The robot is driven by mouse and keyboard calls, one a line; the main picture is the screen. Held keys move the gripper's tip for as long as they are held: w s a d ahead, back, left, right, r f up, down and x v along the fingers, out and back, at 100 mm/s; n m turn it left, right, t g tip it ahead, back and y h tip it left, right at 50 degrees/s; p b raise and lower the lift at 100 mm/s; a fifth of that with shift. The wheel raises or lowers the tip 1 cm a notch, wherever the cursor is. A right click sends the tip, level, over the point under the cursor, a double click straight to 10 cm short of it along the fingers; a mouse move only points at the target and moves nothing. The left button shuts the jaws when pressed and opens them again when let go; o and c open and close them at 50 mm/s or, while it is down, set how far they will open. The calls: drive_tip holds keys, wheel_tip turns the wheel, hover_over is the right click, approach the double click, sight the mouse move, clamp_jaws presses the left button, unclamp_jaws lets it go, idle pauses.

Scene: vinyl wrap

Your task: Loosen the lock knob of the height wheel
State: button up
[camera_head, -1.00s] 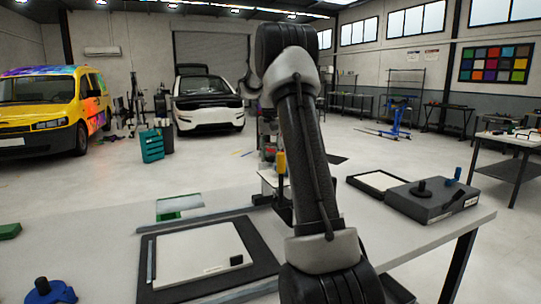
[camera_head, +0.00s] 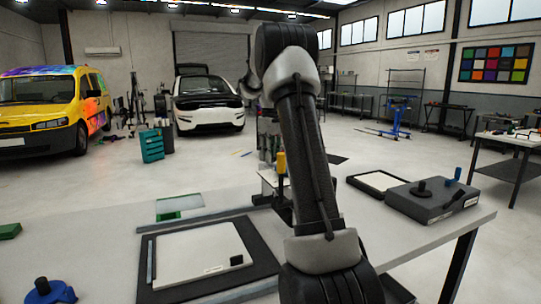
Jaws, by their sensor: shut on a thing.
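My arm rises through the middle of the view, and its far end reaches down behind it over the back of the table. My gripper (camera_head: 268,150) is small, dark and partly hidden there, just above a stand (camera_head: 268,184) at the table's back edge. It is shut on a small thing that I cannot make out. The height wheel and its lock knob cannot be told apart here; my arm hides part of the stand. An upright yellow handle (camera_head: 281,163) shows right beside my arm.
The table (camera_head: 110,225) holds a black mat (camera_head: 262,262) with a white panel (camera_head: 200,253), and a blue piece with a black knob (camera_head: 48,291). At right are a grey box (camera_head: 433,207) with a black knob and blue handle, and a dark-framed tray (camera_head: 378,183).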

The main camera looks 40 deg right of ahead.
drive_tip(key=shift+n, duration=0.9)
drive_tip(key=o, duration=1.1)
drive_tip(key=shift+c, duration=0.2)
wheel_tip(320, 180, up, 12)
